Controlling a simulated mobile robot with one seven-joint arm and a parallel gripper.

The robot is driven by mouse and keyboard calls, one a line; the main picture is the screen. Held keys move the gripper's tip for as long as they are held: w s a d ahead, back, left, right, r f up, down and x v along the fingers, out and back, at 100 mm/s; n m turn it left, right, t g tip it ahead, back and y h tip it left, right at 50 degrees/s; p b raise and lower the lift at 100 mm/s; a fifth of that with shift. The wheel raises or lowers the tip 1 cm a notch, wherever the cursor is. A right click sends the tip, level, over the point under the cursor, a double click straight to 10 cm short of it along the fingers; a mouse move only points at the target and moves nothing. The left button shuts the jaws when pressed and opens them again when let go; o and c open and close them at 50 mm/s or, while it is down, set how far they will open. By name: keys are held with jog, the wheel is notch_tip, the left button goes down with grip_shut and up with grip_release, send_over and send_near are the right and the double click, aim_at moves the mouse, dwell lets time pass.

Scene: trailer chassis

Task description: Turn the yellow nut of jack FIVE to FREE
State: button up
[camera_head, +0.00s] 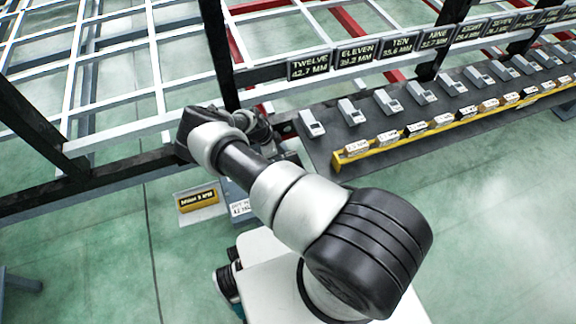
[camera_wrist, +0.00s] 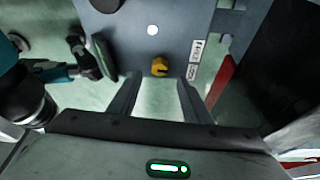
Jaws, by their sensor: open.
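The yellow nut (camera_wrist: 159,67) shows in the wrist view on a grey-blue plate (camera_wrist: 175,15), just beyond my fingertips and about midway between them. My gripper (camera_wrist: 160,84) is open, with its two fingers apart and nothing between them. I cannot tell whether the fingertips touch the plate. Two small white labels (camera_wrist: 194,62) are on the plate to the right of the nut; their text is too small to read surely. No jack number is readable in the wrist view. In the head view my arm hides the nut and most of the gripper.
In the head view a dark shelf (camera_head: 350,150) with several grey blocks and a yellow-edged rail (camera_head: 385,145) lies right of my arm. Number signs such as TWELVE (camera_head: 310,66) hang on the frame. A red bar (camera_wrist: 220,80) and dark parts stand right of the plate in the wrist view.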

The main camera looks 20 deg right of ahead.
jog(key=b+x, duration=0.1)
jog(key=x, duration=0.5)
jog(key=shift+d+f, duration=0.15)
jog(key=shift+f, duration=0.2)
jog(key=c, duration=1.1)
